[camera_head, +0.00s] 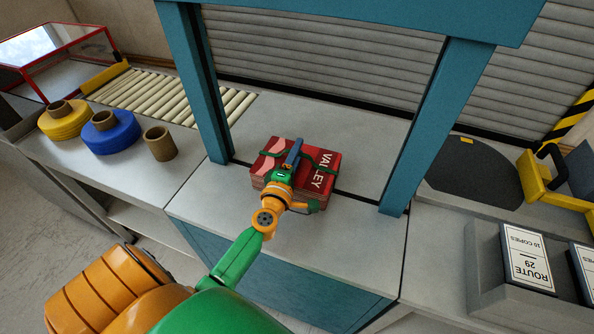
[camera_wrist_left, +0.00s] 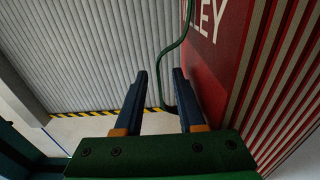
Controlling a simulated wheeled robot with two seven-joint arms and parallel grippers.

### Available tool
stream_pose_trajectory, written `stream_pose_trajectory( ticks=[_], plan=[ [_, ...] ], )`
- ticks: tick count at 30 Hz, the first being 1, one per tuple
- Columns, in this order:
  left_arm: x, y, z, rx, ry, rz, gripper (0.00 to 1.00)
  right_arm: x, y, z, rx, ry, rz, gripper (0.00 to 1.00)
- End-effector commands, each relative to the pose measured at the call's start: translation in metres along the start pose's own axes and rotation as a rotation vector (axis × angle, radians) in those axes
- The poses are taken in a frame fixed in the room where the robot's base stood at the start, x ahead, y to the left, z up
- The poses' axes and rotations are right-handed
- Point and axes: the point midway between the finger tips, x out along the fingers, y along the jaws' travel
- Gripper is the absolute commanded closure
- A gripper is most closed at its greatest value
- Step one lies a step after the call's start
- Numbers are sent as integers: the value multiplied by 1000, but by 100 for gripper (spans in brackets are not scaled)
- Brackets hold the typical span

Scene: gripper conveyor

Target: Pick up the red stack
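The red stack (camera_head: 326,163) is a bundle with a red top, white "VALLEY" lettering and a green strap (camera_head: 327,161). It lies on the grey counter under the teal frame. My left gripper (camera_head: 296,147) is over the stack's left-middle part and hides some of it. In the left wrist view its two dark blue fingers (camera_wrist_left: 158,75) are apart. The green strap (camera_wrist_left: 163,75) shows in the gap between them and runs behind the right finger. The red stack (camera_wrist_left: 222,60) fills the right side of that view. Contact with the strap cannot be told. My right gripper is not in view.
Teal posts (camera_head: 428,125) stand on both sides of the stack, with a grey shutter (camera_head: 330,62) behind. Yellow (camera_head: 65,122) and blue (camera_head: 110,133) rolls and a brown core (camera_head: 160,144) stand left. A tray with "ROUTE 29" packs (camera_head: 527,258) is at right. The counter front is clear.

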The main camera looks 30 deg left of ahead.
Motion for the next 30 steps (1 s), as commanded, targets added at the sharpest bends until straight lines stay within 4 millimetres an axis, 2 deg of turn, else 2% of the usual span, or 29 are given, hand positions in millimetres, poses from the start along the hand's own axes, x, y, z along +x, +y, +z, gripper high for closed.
stream_pose_trajectory(
  ticks=[1,3,5,30],
  plan=[
    [0,0,0,0,0,0,67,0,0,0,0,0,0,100],
    [0,0,0,0,0,0,86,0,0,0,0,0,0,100],
    [0,0,0,0,0,0,100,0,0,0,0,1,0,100],
    [0,0,0,0,0,1,100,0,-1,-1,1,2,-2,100]
  ],
)
